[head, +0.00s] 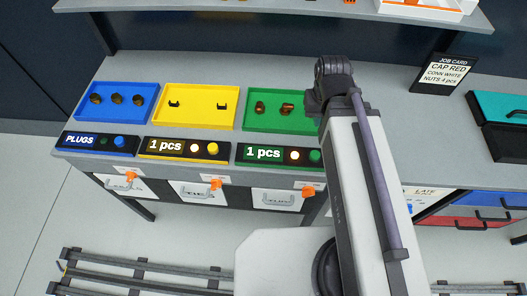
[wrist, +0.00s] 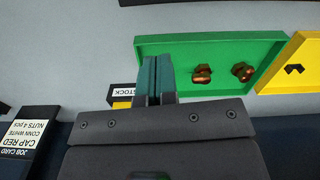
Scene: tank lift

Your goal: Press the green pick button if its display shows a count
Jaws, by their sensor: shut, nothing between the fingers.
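The green pick button (head: 315,156) sits at the right end of the dark display panel (head: 264,153) in front of the green tray (head: 280,128). That display reads "1 pcs", and a lamp (head: 294,155) beside the button is lit. In the wrist view, my gripper (wrist: 157,78) is shut and empty, its fingertips over the green tray (wrist: 215,42) at one side. The green button and its display do not show in the wrist view. My fingers are hidden in the head view, where my arm stands just right of the button.
The yellow tray (head: 196,106) has a display reading "1 pcs" and a yellow button (head: 212,149). The blue tray (head: 117,102) has a display reading "PLUGS" and a blue button (head: 120,142). A job card (head: 443,76) stands at the right. Bins with orange clips hang below.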

